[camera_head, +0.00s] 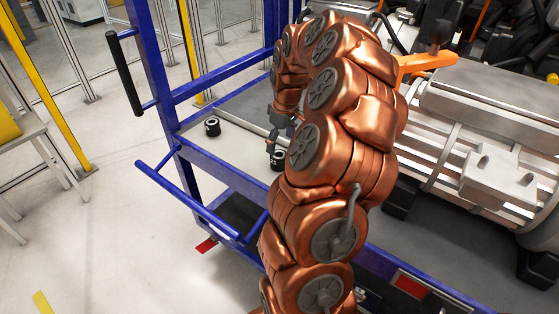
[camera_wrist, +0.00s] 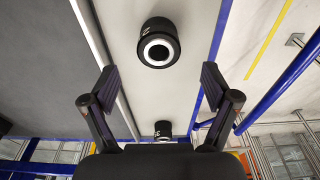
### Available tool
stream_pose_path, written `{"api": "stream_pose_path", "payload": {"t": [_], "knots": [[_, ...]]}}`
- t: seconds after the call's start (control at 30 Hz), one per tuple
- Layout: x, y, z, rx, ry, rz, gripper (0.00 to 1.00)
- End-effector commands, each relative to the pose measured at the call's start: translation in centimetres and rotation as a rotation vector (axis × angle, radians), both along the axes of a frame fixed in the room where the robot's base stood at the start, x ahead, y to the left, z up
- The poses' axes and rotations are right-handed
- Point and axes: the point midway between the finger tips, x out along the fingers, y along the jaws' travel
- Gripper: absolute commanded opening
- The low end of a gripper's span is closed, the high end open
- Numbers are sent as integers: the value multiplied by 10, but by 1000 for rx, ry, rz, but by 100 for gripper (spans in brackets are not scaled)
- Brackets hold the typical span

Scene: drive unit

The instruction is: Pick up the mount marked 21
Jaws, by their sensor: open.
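A small black cylindrical mount (camera_head: 277,160) stands on the grey cart top just below my gripper (camera_head: 270,145), partly hidden by my arm. Its white marking seems to read 21. A second black mount (camera_head: 212,127) with a light top ring stands farther left on the cart top. In the wrist view, a large near mount (camera_wrist: 158,43) with a white ring is above the fingertips in the picture, and a smaller, farther mount (camera_wrist: 163,130) shows between the fingers. Their markings are too small to read there. My gripper (camera_wrist: 157,85) is open, with nothing between its fingers.
The cart's blue frame (camera_head: 215,165) has rails and an upright at its left. A large grey metal drive unit (camera_head: 485,125) fills the cart's right side, with an orange part (camera_head: 425,64) beside it. The cart top between the two mounts is clear.

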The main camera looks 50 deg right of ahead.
Motion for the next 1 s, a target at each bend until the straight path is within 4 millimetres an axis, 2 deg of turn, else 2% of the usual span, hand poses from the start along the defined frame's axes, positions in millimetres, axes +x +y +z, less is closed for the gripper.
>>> {"api": "stream_pose_path", "payload": {"t": [0.37, 0.7, 1.0], "knots": [[3, 1, -27, 3, 1, -1, 87], [8, -1, -66, 1, -1, 0, 87], [8, -1, -71, 0, -3, 0, 85]]}}
